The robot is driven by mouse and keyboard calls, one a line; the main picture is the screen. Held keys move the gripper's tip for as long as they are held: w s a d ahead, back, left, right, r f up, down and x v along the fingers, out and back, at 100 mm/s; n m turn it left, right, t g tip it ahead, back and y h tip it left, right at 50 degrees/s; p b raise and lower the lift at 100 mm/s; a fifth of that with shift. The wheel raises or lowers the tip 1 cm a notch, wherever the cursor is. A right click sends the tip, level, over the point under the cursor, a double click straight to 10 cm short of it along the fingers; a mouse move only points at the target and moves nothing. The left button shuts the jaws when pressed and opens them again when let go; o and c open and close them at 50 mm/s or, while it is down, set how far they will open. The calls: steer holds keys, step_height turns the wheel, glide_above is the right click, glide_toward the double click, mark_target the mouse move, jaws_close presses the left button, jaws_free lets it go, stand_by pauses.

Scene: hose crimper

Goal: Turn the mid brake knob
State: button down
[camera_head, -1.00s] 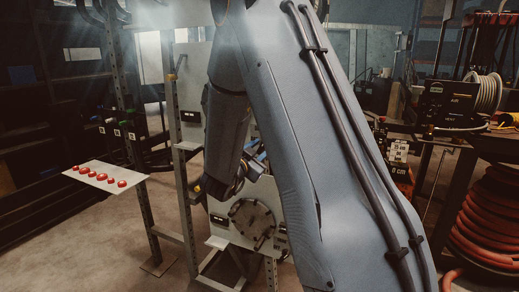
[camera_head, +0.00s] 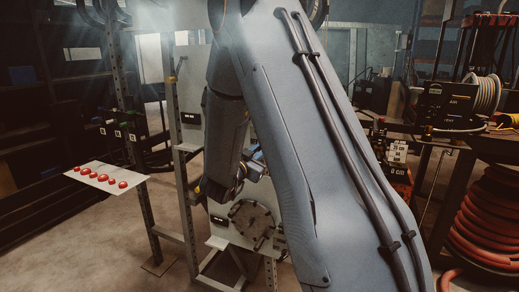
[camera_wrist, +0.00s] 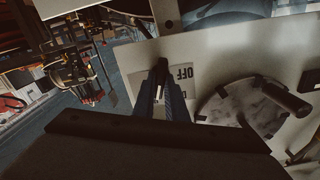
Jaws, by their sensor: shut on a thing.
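In the wrist view my gripper (camera_wrist: 161,92) has its two dark blue fingers close together in front of a pale upright panel (camera_wrist: 225,55). They are shut on a small, mostly hidden part at a white label (camera_wrist: 184,73) reading OFF. This part is in the place of the mid brake knob, but its shape and turn angle cannot be made out. In the head view my arm covers the centre, and the fingertips and knob cannot be made out.
A round plate with a dark handle (camera_wrist: 286,98) sits on the panel, right of my fingers; the plate also shows in the head view (camera_head: 250,218). A shelf with red buttons (camera_head: 104,177) is at left. Red hose coils (camera_head: 487,225) stand at right, below a cable reel (camera_head: 484,92).

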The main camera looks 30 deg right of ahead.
steer(key=shift+f+n+p, duration=0.1)
steer(key=shift+n+p, duration=2.85)
steer(key=shift+n, duration=1.85)
steer(key=c, duration=1.8)
jaws_free()
steer(key=shift+s, duration=0.1)
steer(key=b+v, duration=0.1)
steer(key=v, duration=0.6)
steer(key=shift+s+a, duration=0.25)
steer(key=shift+a, duration=0.1)
